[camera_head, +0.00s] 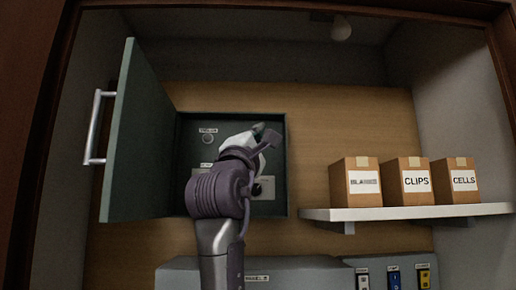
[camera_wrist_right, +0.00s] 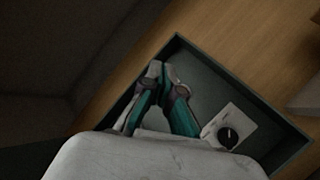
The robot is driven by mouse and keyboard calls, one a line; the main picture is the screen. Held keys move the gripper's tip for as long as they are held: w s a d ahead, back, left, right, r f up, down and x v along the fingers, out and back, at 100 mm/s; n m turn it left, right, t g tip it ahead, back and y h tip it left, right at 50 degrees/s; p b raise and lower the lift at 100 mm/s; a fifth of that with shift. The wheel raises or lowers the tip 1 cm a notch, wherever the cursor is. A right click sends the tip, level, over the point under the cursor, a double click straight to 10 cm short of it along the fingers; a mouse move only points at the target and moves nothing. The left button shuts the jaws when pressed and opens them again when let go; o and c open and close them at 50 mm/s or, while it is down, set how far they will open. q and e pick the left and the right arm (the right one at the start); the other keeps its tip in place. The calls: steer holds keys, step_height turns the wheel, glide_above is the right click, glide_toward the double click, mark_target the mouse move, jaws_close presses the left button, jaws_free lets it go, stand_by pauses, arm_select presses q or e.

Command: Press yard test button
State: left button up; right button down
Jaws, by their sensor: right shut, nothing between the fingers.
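An open dark green wall box (camera_head: 287,165) holds a small round fitting (camera_head: 208,138) under a label too small to read; I cannot tell whether it is the test button. Lower in the box is a pale plate with a black knob (camera_head: 257,188), which also shows in the right wrist view (camera_wrist_right: 228,137). My right gripper (camera_head: 264,131) is in front of the box's upper right part, shut and empty. In the right wrist view its fingertips (camera_wrist_right: 164,72) are over the box's interior; contact cannot be told. My arm hides part of the box.
The box's door (camera_head: 145,140) stands open at the left, with a silver handle (camera_head: 96,127). A white shelf (camera_head: 410,212) at the right holds three cartons, including CLIPS (camera_head: 416,183) and CELLS (camera_head: 464,182). A grey unit with switches (camera_head: 394,277) is below.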

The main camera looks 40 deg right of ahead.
arm_select(q)
steer(key=r+p, duration=0.5)
steer(key=shift+s+a, duration=0.2)
steer(key=shift+s, duration=0.1)
arm_select(e)
steer(key=w+d, duration=0.4)
steer(key=w, duration=0.3)
steer(key=shift+w+d, duration=0.3)
arm_select(q)
steer(key=shift+a, duration=0.1)
steer(key=shift+r, duration=0.1)
stand_by(0.6)
steer(key=shift+r+p, duration=0.2)
steer(key=shift+p, duration=0.1)
arm_select(e)
steer(key=shift+w+d, duration=0.2)
steer(key=shift+w, duration=0.1)
